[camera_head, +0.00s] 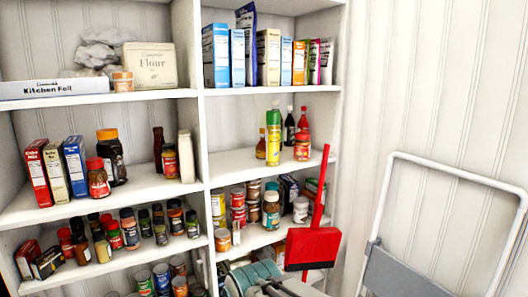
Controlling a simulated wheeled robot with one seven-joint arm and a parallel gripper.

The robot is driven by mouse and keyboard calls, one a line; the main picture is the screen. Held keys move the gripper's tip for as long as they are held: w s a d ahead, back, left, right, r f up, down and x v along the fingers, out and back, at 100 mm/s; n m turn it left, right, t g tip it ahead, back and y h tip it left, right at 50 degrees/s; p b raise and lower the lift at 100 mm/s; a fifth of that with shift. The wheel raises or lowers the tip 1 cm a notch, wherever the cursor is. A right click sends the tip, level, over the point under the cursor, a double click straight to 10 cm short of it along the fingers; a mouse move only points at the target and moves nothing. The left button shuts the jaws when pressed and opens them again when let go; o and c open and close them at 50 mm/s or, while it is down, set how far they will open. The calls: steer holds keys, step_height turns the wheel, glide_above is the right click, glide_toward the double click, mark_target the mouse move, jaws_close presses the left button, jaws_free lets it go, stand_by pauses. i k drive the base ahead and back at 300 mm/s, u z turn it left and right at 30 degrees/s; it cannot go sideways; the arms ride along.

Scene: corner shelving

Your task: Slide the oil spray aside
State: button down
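The oil spray appears to be the tall yellow can with a green upper part and cap (273,138). It stands upright on the middle shelf (240,164) of the right-hand bay, near its front. A small jar with a red and yellow label (302,147) stands to its right. Dark sauce bottles (290,126) and a red-capped bottle (304,122) stand behind and to the right. Another bottle (261,144) shows partly at its left. The shelf left of this group is bare. My gripper is not in view.
A red dustpan (313,248) with its handle rising past the shelf edge stands in front at the right. A folded white-framed step ladder (455,168) leans at the far right. Boxes (268,57) fill the shelf above; jars and cans (271,210) crowd the one below.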

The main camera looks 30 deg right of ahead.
mark_target(273, 117)
steer(key=z, duration=0.4)
steer(key=i, duration=1.1)
steer(key=z, duration=0.15)
